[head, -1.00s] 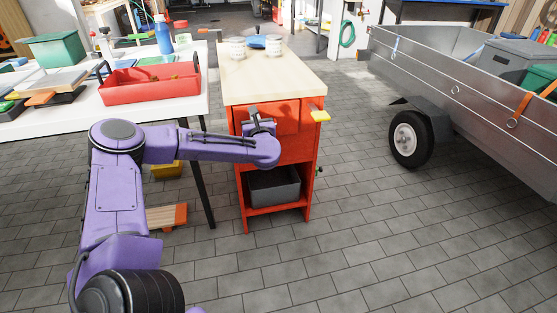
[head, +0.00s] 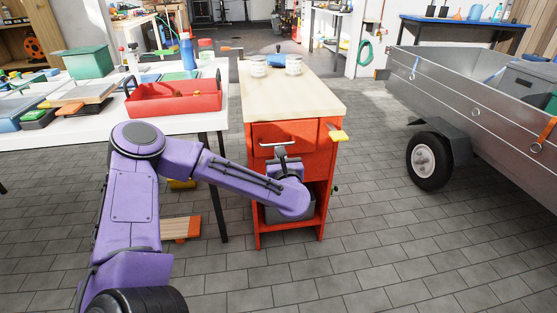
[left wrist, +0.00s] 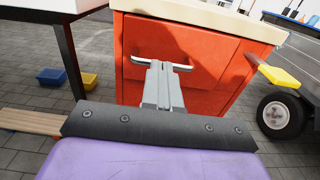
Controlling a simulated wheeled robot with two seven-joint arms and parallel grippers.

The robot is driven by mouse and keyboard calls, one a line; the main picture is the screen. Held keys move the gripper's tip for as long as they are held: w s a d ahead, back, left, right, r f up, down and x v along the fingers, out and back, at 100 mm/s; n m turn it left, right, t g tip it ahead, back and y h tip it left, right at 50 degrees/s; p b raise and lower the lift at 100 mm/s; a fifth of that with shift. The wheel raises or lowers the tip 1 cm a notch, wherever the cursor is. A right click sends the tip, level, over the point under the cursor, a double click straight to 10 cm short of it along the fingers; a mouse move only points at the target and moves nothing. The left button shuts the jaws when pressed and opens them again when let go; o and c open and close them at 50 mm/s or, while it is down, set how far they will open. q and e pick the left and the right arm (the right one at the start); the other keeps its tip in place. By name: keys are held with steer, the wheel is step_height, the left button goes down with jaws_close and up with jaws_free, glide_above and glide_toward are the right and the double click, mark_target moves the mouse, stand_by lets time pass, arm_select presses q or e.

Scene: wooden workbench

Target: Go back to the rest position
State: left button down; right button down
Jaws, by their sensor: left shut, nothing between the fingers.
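My left gripper (head: 281,152) is at the front of the red workbench cabinet (head: 322,160), near the drawer's metal handle (head: 268,144). In the left wrist view the gripper (left wrist: 157,68) is shut, with its grey fingers together and nothing between them. Its tips overlap the drawer handle (left wrist: 183,68) in that picture; I cannot tell whether they touch it. The drawer front (left wrist: 200,55) looks closed. My purple left arm reaches in from the left, bent at the elbow. My right gripper is not in view.
The cabinet has a light wooden top (head: 290,98) with white jars (head: 294,65). A yellow-handled tool (head: 337,135) sticks out at its right side. A white table (head: 60,128) with a red tray (head: 175,98) stands left. A metal trailer (head: 470,110) stands right. Open paved floor lies between.

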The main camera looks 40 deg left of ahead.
arm_select(q)
steer(key=v, duration=0.2)
steer(key=shift+s+d, duration=0.2)
steer(key=shift+s, duration=0.15)
